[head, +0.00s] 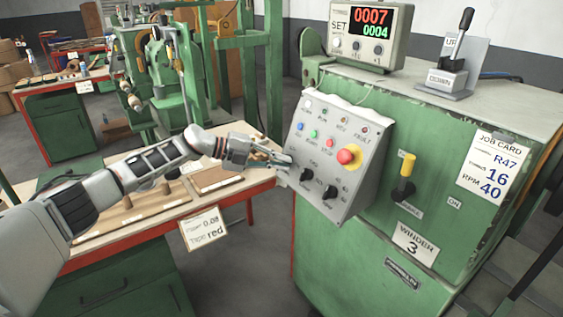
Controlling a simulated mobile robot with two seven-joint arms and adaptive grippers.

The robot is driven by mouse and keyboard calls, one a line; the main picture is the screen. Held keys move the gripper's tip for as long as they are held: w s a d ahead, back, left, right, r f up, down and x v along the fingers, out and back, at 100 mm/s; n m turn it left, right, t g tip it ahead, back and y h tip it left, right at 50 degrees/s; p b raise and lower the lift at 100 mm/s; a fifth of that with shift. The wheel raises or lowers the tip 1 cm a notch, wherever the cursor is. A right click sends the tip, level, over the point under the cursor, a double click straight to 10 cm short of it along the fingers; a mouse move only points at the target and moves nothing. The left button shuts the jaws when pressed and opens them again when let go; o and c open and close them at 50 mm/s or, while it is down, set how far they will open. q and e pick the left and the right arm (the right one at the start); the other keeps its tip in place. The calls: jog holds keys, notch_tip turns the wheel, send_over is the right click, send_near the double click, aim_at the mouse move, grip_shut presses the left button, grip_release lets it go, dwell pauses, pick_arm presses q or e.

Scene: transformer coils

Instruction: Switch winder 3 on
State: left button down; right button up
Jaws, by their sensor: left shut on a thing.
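Winder 3 is a green machine (345,235) on the right, with a "WINDER 3" label (414,243). Its tilted grey control panel (345,120) carries coloured lamps and buttons, a red mushroom button on a yellow collar (347,156) and two black rotary knobs, one left (306,175) and one lower right (329,192). A yellow-handled lever (405,181) stands upright on the front, near an "ON" label (454,203). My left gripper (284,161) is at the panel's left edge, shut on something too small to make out. My right gripper is out of view.
A black lever (459,38) stands on the machine's top. A job card (491,173) is on the front. A wooden bench (128,225) lies under my left arm. Other green machines stand behind.

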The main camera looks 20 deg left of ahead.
pick_arm(q)
jog(key=shift+w+a, duration=0.25)
jog(key=shift+a, duration=0.25)
jog(key=c, duration=2.2)
grip_release()
jog(key=shift+t, duration=0.3)
jog(key=shift+w+f, duration=0.15)
jog(key=shift+f, duration=0.05)
jog(key=v, duration=1.2)
jog(key=shift+d+r, duration=0.2)
jog(key=shift+r, duration=0.05)
